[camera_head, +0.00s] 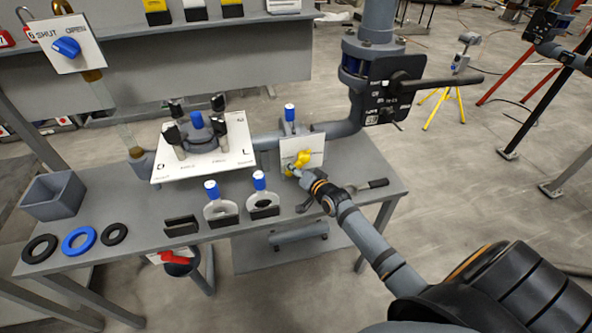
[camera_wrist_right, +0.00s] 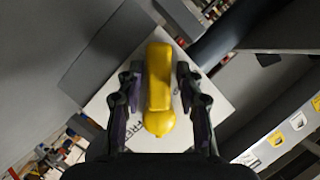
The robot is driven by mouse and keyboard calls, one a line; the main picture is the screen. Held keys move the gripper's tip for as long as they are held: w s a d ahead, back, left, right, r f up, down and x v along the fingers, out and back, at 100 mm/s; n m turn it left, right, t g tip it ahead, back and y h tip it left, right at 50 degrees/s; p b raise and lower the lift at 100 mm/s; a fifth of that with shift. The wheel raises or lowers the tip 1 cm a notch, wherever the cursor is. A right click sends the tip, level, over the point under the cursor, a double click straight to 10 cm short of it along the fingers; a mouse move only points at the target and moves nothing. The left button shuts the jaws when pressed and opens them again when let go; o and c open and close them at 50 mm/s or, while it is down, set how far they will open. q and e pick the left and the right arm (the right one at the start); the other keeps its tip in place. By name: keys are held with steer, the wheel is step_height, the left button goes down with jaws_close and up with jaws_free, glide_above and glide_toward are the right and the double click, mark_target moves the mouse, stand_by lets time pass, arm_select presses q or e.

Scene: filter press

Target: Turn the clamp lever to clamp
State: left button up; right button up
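The yellow clamp lever (camera_head: 301,159) sits in front of a white label plate (camera_head: 316,146) at the right part of the bench. In the wrist view the lever (camera_wrist_right: 159,88) stands lengthwise between the two fingers of my right gripper (camera_wrist_right: 159,85). The fingers are spread on either side of it, with narrow gaps showing. Lettering that seems to begin "FRE" shows on the plate (camera_wrist_right: 108,101) beside the lever; the rest is hidden. In the head view my right gripper (camera_head: 297,169) is at the lever and partly covers it.
A blue-topped post (camera_head: 290,113) stands behind the plate. A larger white plate (camera_head: 203,150) with several black-knobbed posts is to its left. A grey pipe column with a black lever (camera_head: 435,81) rises at the back right. Rings, an open box (camera_head: 52,196) and loose tools lie on the bench.

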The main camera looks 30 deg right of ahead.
steer(key=shift+o, duration=0.4)
steer(key=shift+s, duration=0.1)
steer(key=shift+s, duration=0.25)
steer(key=v, duration=1.1)
steer(key=shift+s+r, duration=0.2)
